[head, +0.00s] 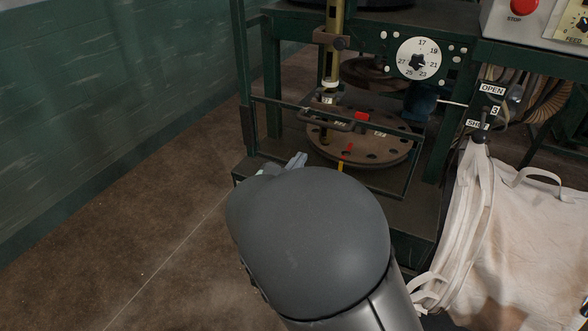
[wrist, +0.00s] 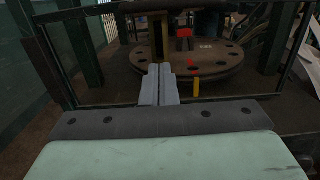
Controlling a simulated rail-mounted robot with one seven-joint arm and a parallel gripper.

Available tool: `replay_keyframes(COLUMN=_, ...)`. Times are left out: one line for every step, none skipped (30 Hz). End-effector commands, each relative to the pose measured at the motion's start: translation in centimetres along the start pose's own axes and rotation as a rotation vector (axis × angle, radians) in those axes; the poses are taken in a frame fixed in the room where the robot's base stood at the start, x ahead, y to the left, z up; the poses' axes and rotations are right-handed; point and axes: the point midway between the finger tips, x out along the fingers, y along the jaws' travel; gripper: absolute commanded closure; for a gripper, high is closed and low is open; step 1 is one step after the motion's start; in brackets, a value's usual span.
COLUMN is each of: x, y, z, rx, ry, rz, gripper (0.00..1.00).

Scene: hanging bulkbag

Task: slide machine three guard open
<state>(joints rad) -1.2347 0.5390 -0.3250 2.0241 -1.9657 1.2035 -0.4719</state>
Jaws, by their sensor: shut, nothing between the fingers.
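The guard (head: 415,165) of machine three is a see-through panel in a thin dark frame, standing in front of a round drilled table (head: 375,150). A dark bar handle (head: 330,122) crosses its upper part. The guard frame (wrist: 60,65) also shows in the wrist view, with the table (wrist: 200,62) behind it. My gripper (head: 298,158) is low in front of the guard, below the handle and mostly hidden by my own wrist. In the wrist view its grey fingers (wrist: 158,72) are together and empty. I cannot tell whether they touch the panel.
A numbered dial (head: 418,61) is above the table. A white bulk bag (head: 525,220) hangs at the right. The brown floor (head: 160,200) at the left is clear, beside a green wall (head: 110,100).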

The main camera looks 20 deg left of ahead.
Motion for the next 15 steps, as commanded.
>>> replay_keyframes(x=1.2, y=-0.1, z=0.0, rx=0.001, ry=-0.001, rz=-0.003, gripper=1.00)
replay_keyframes(x=1.9, y=-0.1, z=0.0, rx=0.000, ry=-0.002, rz=-0.004, gripper=1.00)
replay_keyframes(x=2.7, y=-0.1, z=0.0, rx=0.001, ry=-0.001, rz=-0.003, gripper=1.00)
replay_keyframes(x=3.4, y=-0.1, z=0.0, rx=0.001, ry=-0.001, rz=-0.003, gripper=1.00)
replay_keyframes(x=4.0, y=-0.1, z=0.0, rx=0.001, ry=-0.001, rz=-0.004, gripper=1.00)
replay_keyframes(x=4.8, y=-0.1, z=0.0, rx=0.001, ry=-0.001, rz=-0.003, gripper=1.00)
replay_keyframes(x=4.8, y=0.0, z=0.7, rx=0.004, ry=-0.002, rz=-0.001, gripper=1.00)
replay_keyframes(x=4.8, y=0.0, z=1.4, rx=0.005, ry=-0.002, rz=0.000, gripper=1.00)
replay_keyframes(x=5.0, y=0.0, z=1.9, rx=0.004, ry=-0.001, rz=0.000, gripper=1.00)
replay_keyframes(x=5.1, y=0.0, z=2.3, rx=0.005, ry=0.000, rz=0.000, gripper=1.00)
replay_keyframes(x=5.2, y=0.0, z=2.6, rx=0.004, ry=0.000, rz=0.000, gripper=1.00)
replay_keyframes(x=5.3, y=0.0, z=3.0, rx=0.003, ry=-0.001, rz=-0.001, gripper=1.00)
replay_keyframes(x=5.3, y=-0.1, z=3.3, rx=0.003, ry=-0.001, rz=-0.001, gripper=1.00)
replay_keyframes(x=5.4, y=-0.1, z=3.5, rx=0.003, ry=0.000, rz=-0.001, gripper=1.00)
replay_keyframes(x=5.4, y=0.0, z=3.6, rx=0.003, ry=0.000, rz=-0.001, gripper=1.00)
